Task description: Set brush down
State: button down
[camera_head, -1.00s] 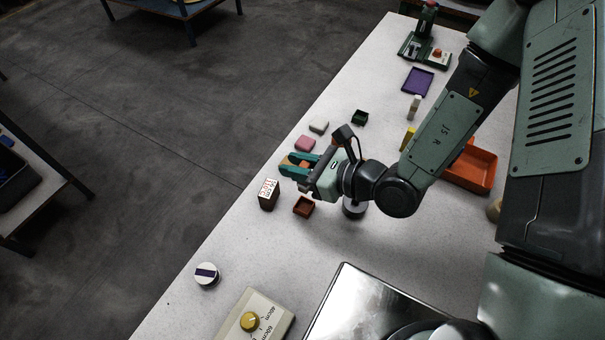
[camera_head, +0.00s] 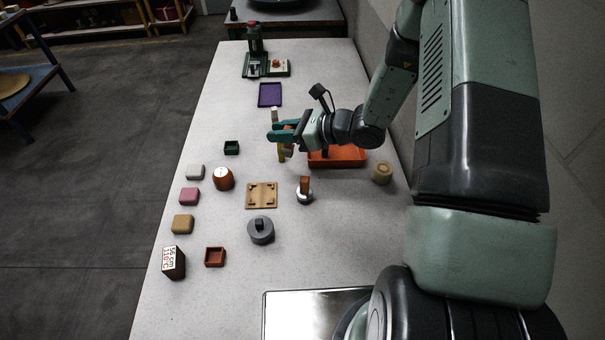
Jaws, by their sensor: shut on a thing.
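My gripper (camera_head: 280,134), with teal fingers, is at the upper middle of the bench, left of the orange tray. It is shut on a small brown thing, likely the brush (camera_head: 289,149), which is mostly hidden by the fingers. The brush is too small to make out clearly, and I cannot tell whether it touches the bench. A yellow upright piece (camera_head: 281,154) shows just below the fingers, close beside the brush.
The orange tray (camera_head: 345,158) lies right of my gripper. A white-topped bottle (camera_head: 274,115) stands just behind it. A purple tray (camera_head: 270,95) lies farther back. A wooden board (camera_head: 262,195) and a brown-handled tool (camera_head: 304,187) are nearer.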

jog(key=shift+t+h, duration=0.3)
jog(key=shift+w+d+f, duration=0.35)
jog(key=shift+d+f, duration=0.25)
jog(key=shift+f, duration=1.05)
jog(key=shift+w+d+f, duration=0.3)
jog(key=shift+d+f, duration=0.25)
jog(key=shift+f, duration=1.1)
jog(key=shift+w+d+f, duration=0.35)
jog(key=shift+d+f, duration=0.25)
jog(key=shift+f, duration=1.05)
jog(key=shift+f+m, duration=0.15)
jog(key=shift+m, duration=0.15)
jog(key=c, duration=0.9)
grip_release()
jog(key=shift+s+d+r, duration=0.1)
jog(key=shift+d+r, duration=0.1)
jog(key=v, duration=0.7)
jog(key=shift+d, duration=0.1)
